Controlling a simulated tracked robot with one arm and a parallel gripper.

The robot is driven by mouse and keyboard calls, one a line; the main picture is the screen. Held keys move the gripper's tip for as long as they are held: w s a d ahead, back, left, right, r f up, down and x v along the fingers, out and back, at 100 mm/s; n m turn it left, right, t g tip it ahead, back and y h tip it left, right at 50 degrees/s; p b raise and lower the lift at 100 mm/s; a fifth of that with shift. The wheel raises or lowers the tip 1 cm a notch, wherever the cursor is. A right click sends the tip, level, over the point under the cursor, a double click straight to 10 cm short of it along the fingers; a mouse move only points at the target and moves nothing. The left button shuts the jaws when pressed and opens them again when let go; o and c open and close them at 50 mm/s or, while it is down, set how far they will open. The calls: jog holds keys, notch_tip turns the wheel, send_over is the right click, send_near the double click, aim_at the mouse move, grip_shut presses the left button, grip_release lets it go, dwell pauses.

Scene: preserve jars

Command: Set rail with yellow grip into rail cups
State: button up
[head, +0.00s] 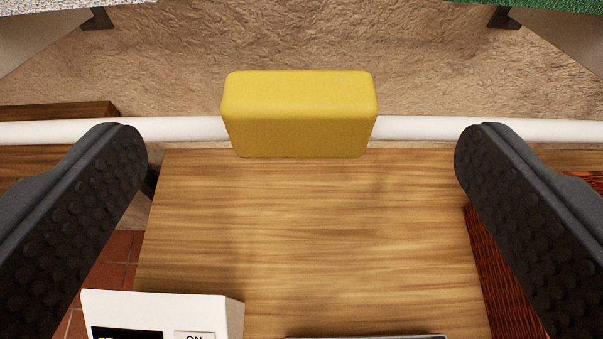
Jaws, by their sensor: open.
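The white rail (430,128) runs across the whole width of the head view, near the back edge of a wooden surface. Its yellow grip (298,112) is a rounded block at the middle of the rail. My gripper (300,145) is open, with one dark studded finger on each side of the yellow grip. Wide gaps separate both fingers from the grip, and nothing is held. The fingertips overlap the rail in the picture; I cannot tell whether they touch it. The rail's ends are out of view, and I cannot make out the rail cups.
The wooden surface (310,240) is mostly bare. A white device (165,310) with a dark display and an ON button stands at the bottom left. A grey edge (370,337) shows at the bottom. Reddish woven material (500,270) lies at right. Dark brackets (97,20) show at the top.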

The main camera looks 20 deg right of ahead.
jog(key=v, duration=0.7)
jog(key=shift+s+r+b, duration=0.15)
jog(key=shift+s+b, duration=0.2)
jog(key=shift+b, duration=0.1)
jog(key=shift+a, duration=0.1)
jog(key=w+a+r+n+t+y+b, duration=0.1)
jog(key=a+r+y+b, duration=0.2)
jog(key=r, duration=0.7)
jog(key=w+a+r+n+t+y+b, duration=0.1)
jog(key=a+r+n+y+b, duration=0.15)
jog(key=r+b, duration=0.5)
jog(key=s+d+r+b, duration=0.2)
jog(key=s+d+r, duration=0.2)
jog(key=s+r, duration=0.2)
jog(key=s+d+r+h+b, duration=0.1)
jog(key=s+d+r+b, duration=0.1)
jog(key=s+d+r, duration=0.3)
notch_tip(320, 180, up, 4)
jog(key=shift+s+d, duration=0.35)
jog(key=shift+s, duration=0.85)
